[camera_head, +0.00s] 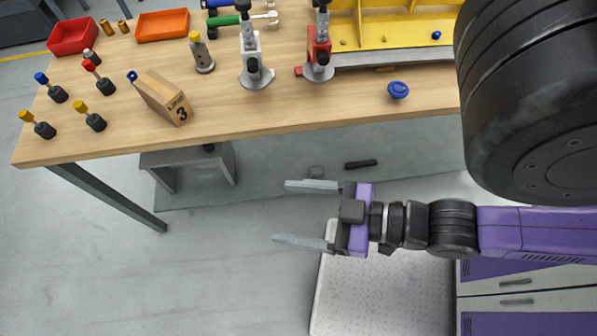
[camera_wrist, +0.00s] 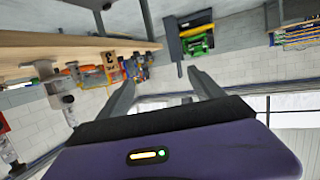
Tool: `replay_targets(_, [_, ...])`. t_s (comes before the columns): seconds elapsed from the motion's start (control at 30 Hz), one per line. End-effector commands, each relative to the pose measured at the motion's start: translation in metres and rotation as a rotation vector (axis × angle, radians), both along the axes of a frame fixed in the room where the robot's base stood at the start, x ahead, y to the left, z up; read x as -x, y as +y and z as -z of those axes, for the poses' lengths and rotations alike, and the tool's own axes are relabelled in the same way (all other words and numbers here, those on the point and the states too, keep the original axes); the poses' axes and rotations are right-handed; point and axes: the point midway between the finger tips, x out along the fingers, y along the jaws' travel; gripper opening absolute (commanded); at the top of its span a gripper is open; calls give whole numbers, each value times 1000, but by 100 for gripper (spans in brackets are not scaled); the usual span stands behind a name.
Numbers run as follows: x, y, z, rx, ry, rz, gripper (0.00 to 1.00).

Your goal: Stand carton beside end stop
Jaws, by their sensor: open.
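The carton (camera_head: 157,92) is a tan box with a dark "3" on its near face. It rests on the wooden table left of centre, near the front edge; I cannot tell if it is upright or on its side. Its marked face also shows in the wrist view (camera_wrist: 111,62). A small red block (camera_head: 299,71) is at the left end of the grey rail (camera_head: 400,57); I cannot tell for sure whether it is the end stop. My gripper (camera_head: 281,212) is open and empty, in front of the table and apart from the carton. Its fingers point left in the head view.
Several coloured-top pegs (camera_head: 96,121) stand left of the carton. A blue knob (camera_head: 398,90) lies near the front edge. Bare tabletop (camera_head: 290,105) lies between.

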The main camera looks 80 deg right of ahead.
Motion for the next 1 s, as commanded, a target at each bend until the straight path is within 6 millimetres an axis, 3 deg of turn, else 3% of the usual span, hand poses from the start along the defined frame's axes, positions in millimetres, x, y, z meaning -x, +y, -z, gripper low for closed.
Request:
replay_targets(0.23, [7,1,-5,1,9,-11,80])
replay_targets(0.37, [-1,-1,-7,2,-15,2,80])
replay_targets(0.47, [-22,-5,-14,7,-76,18,80])
replay_targets(0.67, [-84,-27,-23,37,-221,74,80])
replay_targets(1.0, [-194,-86,-23,83,-299,187,80])
